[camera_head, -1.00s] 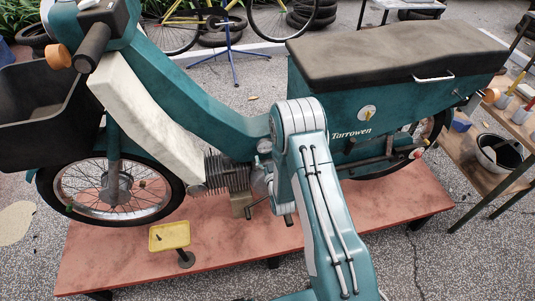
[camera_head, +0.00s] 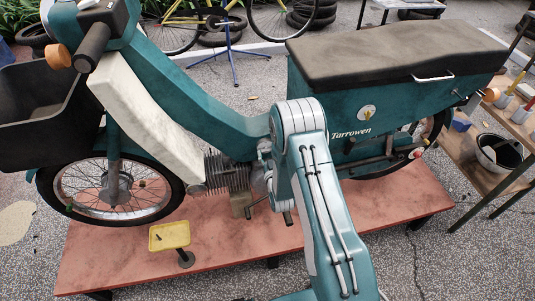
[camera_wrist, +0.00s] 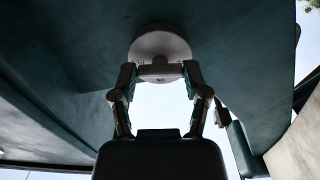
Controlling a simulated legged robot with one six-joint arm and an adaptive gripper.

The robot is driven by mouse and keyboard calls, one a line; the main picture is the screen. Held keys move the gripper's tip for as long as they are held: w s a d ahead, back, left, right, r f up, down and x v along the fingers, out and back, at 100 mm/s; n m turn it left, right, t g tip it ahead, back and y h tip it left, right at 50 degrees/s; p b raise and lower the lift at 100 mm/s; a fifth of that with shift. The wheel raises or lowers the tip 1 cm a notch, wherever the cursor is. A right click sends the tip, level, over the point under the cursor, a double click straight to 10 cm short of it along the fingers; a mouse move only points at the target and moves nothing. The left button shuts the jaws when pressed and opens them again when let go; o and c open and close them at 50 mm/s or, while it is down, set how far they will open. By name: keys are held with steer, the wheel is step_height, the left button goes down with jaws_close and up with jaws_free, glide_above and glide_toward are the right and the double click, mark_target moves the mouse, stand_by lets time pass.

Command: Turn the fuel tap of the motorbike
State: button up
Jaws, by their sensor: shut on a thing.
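In the wrist view, the fuel tap (camera_wrist: 160,42) is a pale round disc with a short crossbar-like lever, set on the dark underside of the teal motorbike. In the head view, the teal motorbike (camera_head: 205,95) stands on a reddish platform. My arm reaches to its middle, beside the finned engine (camera_head: 228,177), and hides the gripper and the tap there.
A yellow tray on a stand (camera_head: 169,236) is at the platform's front left. The platform (camera_head: 120,262) is otherwise mostly bare in front. The side panel carries a pale round dial (camera_head: 367,112).

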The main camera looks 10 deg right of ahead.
steer(key=shift+w, duration=0.1)
steer(key=o, duration=1.2)
steer(key=shift+c, duration=0.2)
steer(key=s, duration=1.2)
